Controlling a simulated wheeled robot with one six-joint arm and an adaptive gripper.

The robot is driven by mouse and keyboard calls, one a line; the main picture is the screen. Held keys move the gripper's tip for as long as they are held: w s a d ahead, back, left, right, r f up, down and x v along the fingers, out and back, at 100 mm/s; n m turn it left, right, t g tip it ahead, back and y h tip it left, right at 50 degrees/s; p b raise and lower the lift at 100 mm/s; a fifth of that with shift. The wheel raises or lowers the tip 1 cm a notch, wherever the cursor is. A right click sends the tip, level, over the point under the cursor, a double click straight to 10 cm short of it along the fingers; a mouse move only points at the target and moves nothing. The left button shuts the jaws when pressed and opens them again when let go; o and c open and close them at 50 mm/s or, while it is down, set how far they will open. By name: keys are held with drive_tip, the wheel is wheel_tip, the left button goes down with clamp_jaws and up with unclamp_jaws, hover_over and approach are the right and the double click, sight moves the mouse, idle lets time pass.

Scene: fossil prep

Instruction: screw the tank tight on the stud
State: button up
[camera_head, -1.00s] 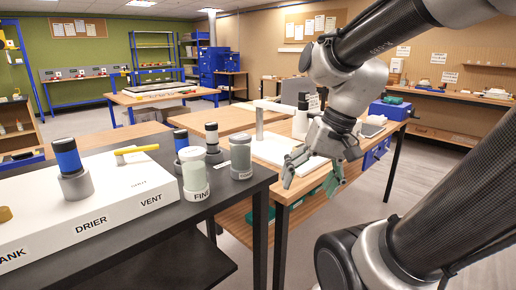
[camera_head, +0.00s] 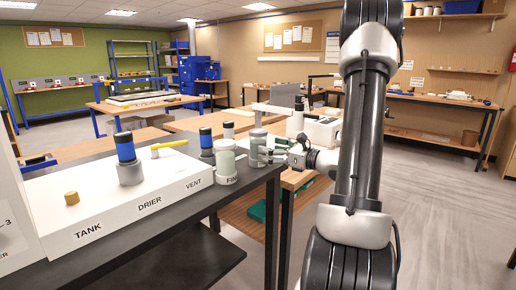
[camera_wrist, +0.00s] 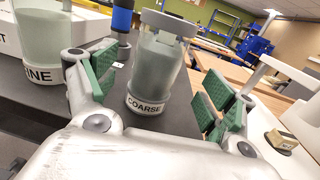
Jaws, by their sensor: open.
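The brass stud (camera_head: 72,198) stands bare on the white block (camera_head: 110,208), above the TANK label. Two greenish, cloudy tanks stand on the dark bench to the right of the block. The one marked FINE (camera_head: 225,163) also shows at the left of the wrist view (camera_wrist: 40,45). The one marked COARSE (camera_wrist: 155,72) has a pale grey top and stands upright between my open fingers in the wrist view. My gripper (camera_wrist: 160,88) points at it, with green pads on both sides and gaps showing. In the head view, my gripper (camera_head: 268,155) is small at the bench's right end.
A blue cylinder with a black cap (camera_head: 127,155) stands in a grey base by the DRIER label. A yellow lever (camera_head: 168,145) lies by VENT. Another blue, black-capped cylinder (camera_head: 206,142) stands behind the tanks. A wooden table (camera_head: 300,178) adjoins the dark bench (camera_head: 180,222).

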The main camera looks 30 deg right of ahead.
sight(259, 131)
drive_tip(key=x, duration=0.5)
drive_tip(key=shift+a, duration=0.2)
drive_tip(key=c, duration=1.3)
drive_tip(key=shift+r, duration=0.1)
drive_tip(key=shift+c, duration=0.2)
wheel_tip(259, 131, up, 10)
drive_tip(key=o, duration=0.7)
drive_tip(key=c, duration=0.9)
